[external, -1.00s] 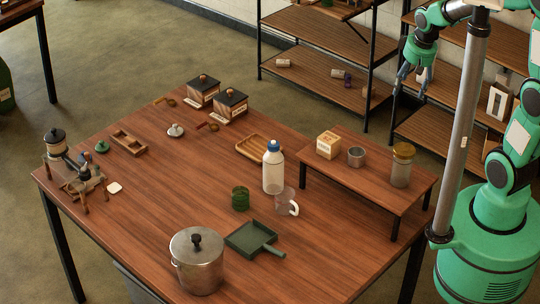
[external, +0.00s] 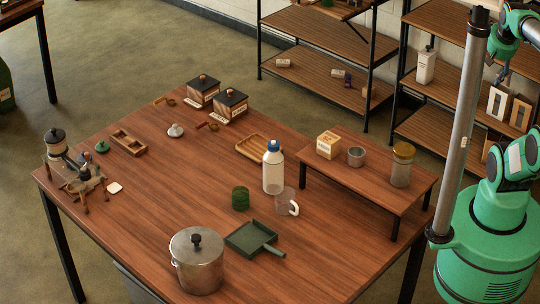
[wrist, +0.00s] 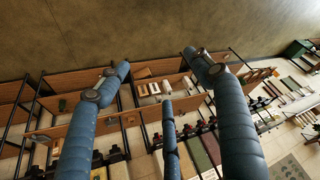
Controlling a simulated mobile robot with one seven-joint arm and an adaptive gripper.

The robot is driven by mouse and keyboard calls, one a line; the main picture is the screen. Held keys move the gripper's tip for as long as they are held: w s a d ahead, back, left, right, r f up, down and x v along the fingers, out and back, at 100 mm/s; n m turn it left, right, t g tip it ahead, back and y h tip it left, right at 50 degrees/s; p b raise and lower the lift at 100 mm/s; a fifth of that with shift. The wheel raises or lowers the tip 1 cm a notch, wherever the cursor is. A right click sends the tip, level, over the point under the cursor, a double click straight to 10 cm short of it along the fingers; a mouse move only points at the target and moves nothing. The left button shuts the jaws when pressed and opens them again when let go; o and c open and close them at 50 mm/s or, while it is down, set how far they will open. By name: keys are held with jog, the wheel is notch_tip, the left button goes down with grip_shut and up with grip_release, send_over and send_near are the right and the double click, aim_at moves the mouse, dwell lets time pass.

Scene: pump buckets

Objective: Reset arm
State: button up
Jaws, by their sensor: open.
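My gripper (external: 498,74) is at the upper right of the external view, partly cut off by my arm and the frame's edge. It is up in front of the shelves, well clear of the table. In the wrist view my gripper (wrist: 157,62) has its blue fingers spread apart with nothing between them.
The wooden table (external: 130,215) holds a pot (external: 197,265), a green dustpan (external: 252,240), a bottle (external: 273,172) and a small raised stand (external: 365,180) with several items. Shelves (external: 318,95) stand behind.

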jog(key=shift+s+d, duration=0.15)
notch_tip(320, 180, down, 6)
jog(key=b, duration=0.6)
jog(key=shift+f, duration=0.15)
